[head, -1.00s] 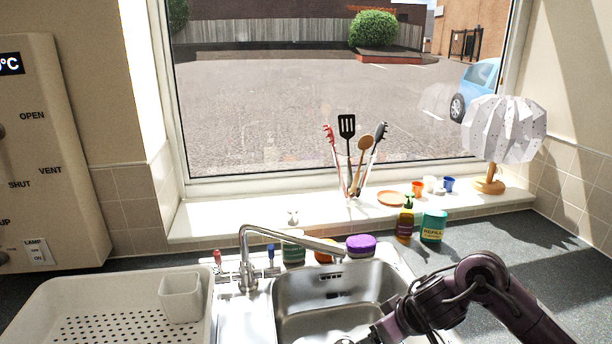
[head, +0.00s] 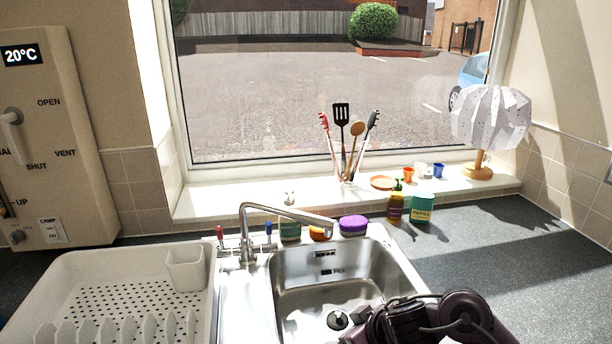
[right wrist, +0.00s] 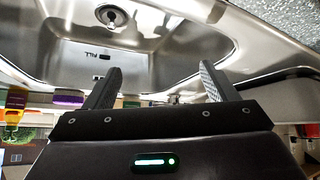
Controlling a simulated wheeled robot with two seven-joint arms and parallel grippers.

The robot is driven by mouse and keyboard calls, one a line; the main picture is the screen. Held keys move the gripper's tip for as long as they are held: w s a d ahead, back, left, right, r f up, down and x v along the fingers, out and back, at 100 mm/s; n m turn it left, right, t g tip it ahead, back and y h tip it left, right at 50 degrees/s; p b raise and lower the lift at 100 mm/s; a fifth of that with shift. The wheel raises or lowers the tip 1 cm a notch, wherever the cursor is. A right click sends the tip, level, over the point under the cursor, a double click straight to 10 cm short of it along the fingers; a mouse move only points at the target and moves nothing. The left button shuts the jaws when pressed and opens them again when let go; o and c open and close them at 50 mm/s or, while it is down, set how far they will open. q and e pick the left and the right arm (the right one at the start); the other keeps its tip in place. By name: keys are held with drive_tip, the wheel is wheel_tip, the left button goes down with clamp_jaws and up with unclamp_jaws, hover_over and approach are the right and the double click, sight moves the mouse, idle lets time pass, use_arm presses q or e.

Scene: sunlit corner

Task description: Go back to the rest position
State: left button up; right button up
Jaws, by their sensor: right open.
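My right gripper (right wrist: 160,90) is open in the right wrist view, its two dark fingers apart with nothing between them. The sink basin (right wrist: 140,62) lies beyond the fingers, with its round drain visible. In the head view my right arm comes in at the bottom right, over the front right edge of the sink (head: 318,290). Its gripper is hidden there or below the picture edge. My left gripper is in neither view.
A white drying rack (head: 60,288) stands left of the sink. The tap (head: 245,232) arches over the basin. A purple sponge (head: 353,223), an amber bottle (head: 395,208) and a teal container (head: 422,208) stand behind it. Utensils and a lamp (head: 489,118) stand on the sill. The right worktop (head: 500,250) is mostly clear.

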drive_tip(key=shift+m+t, duration=0.6)
drive_tip(key=shift+t, duration=0.3)
drive_tip(key=s+a, duration=0.2)
drive_tip(key=s, duration=0.2)
drive_tip(key=shift+a+f, duration=0.15)
drive_tip(key=shift+a, duration=0.25)
drive_tip(key=s+d+f+m+g+h, duration=0.2)
drive_tip(key=s+d+f, duration=0.1)
drive_tip(key=s+d, duration=0.45)
drive_tip(key=s+d+f+m+g+h, duration=0.25)
drive_tip(key=s+d, duration=0.35)
drive_tip(key=s, duration=0.3)
drive_tip(key=s+f+g+b, duration=0.1)
drive_tip(key=s+f+b, duration=0.15)
drive_tip(key=f, duration=1.55)
drive_tip(key=s+f+g+b, duration=0.1)
drive_tip(key=f+b, duration=0.2)
drive_tip(key=f, duration=1.6)
use_arm(q)
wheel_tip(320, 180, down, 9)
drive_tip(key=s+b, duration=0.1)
drive_tip(key=b, duration=0.2)
use_arm(e)
drive_tip(key=s+d+f, duration=0.3)
drive_tip(key=s+f, duration=1.6)
drive_tip(key=f, duration=0.1)
drive_tip(key=shift+d+g, duration=0.15)
drive_tip(key=shift+g, duration=0.3)
